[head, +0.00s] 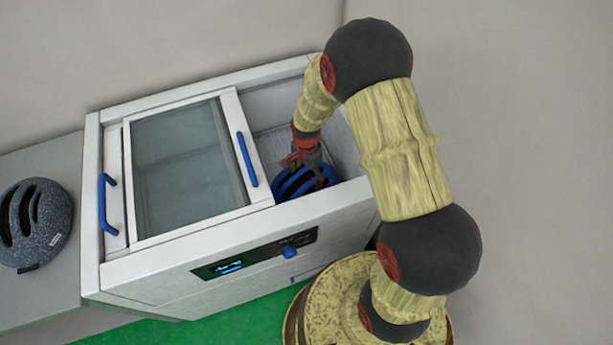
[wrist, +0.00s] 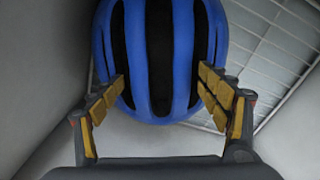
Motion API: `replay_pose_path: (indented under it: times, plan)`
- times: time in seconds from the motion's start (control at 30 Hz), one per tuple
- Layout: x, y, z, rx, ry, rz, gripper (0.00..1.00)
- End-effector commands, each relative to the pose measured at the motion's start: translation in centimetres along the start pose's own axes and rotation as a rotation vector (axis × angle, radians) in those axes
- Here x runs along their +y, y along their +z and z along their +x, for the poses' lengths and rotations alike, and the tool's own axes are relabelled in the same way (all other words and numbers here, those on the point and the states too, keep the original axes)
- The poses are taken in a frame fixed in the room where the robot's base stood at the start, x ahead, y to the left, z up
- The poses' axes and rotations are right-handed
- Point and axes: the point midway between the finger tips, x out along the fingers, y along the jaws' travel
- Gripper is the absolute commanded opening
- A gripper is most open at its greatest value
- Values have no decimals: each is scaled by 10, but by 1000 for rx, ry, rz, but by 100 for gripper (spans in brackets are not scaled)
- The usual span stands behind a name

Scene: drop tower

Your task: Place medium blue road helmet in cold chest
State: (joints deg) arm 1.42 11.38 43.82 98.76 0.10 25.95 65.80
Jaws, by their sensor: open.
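The blue road helmet (head: 295,184) is inside the open right part of the cold chest (head: 335,203), low between its walls. In the wrist view the helmet (wrist: 160,50) shows from above, with dark vents. My gripper (head: 304,160) reaches down into the chest just over the helmet. In the wrist view my gripper (wrist: 163,95) is open, with one padded finger at each side of the helmet's near end. I cannot tell whether the fingers touch it. The chest's sliding glass lid (head: 187,165) covers the left and middle part.
A speckled dark helmet (head: 35,225) lies on the grey counter (head: 45,300) left of the chest. The chest's front has a display panel and a blue knob (head: 290,251). A wire rack (wrist: 275,55) shows beside the helmet inside the chest. The floor (head: 215,330) is green.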

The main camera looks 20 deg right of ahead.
Motion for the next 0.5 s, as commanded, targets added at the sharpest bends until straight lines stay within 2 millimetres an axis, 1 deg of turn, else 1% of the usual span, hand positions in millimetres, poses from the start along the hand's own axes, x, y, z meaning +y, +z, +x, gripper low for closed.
replay_pose_path:
  times: [0.03,0.3,0.5]
  plan:
    - [-1,-1,-12,2,-4,0,78]
    - [-1,0,-68,2,-4,0,78]
    - [-1,0,-100,1,-3,0,78]
